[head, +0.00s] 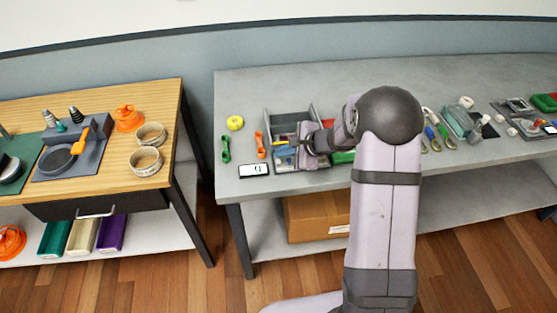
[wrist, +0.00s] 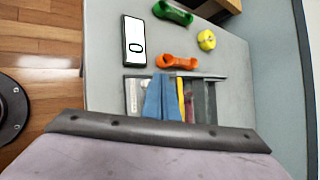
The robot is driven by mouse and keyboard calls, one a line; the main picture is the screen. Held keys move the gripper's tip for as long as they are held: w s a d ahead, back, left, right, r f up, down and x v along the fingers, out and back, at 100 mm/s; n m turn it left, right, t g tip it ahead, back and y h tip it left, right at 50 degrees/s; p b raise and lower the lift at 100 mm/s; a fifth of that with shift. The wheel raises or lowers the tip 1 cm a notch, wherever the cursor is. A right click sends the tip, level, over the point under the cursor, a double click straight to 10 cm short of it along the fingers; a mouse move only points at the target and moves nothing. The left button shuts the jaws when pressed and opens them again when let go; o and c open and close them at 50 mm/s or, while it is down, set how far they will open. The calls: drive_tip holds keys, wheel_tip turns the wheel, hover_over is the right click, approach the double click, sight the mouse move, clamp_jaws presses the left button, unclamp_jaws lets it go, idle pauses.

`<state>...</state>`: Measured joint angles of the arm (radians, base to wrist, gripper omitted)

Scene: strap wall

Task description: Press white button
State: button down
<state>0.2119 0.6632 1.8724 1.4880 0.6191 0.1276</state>
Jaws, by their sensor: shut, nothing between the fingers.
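A small black-framed panel with a white face (head: 254,170) lies flat near the front left edge of the grey table (head: 245,95). A dark rounded outline marks its face. It also shows in the wrist view (wrist: 134,42), with nothing covering it. I cannot tell whether this face or its marked part is the white button. My gripper (head: 306,147) is shut and empty over the grey divided tray, to the right of the panel and apart from it. Its fingertips are hard to make out in both views.
The grey tray (head: 268,122) holds blue, yellow and other small items. An orange piece (head: 261,145), a green piece (head: 225,149) and a yellow ring (head: 235,122) lie left of it. Several tools and devices lie farther right. A wooden workbench (head: 115,110) stands left across a gap.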

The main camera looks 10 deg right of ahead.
sight(282, 165)
drive_tip(key=shift+f+b, duration=0.85)
drive_tip(key=shift+b, duration=0.3)
idle(0.9)
drive_tip(key=shift+r, duration=0.1)
idle(0.4)
drive_tip(key=shift+r+p, duration=0.5)
drive_tip(key=shift+r, duration=0.2)
wheel_tip(282, 165, up, 5)
drive_tip(key=p, duration=0.3)
drive_tip(key=shift+p, duration=0.35)
idle(0.7)
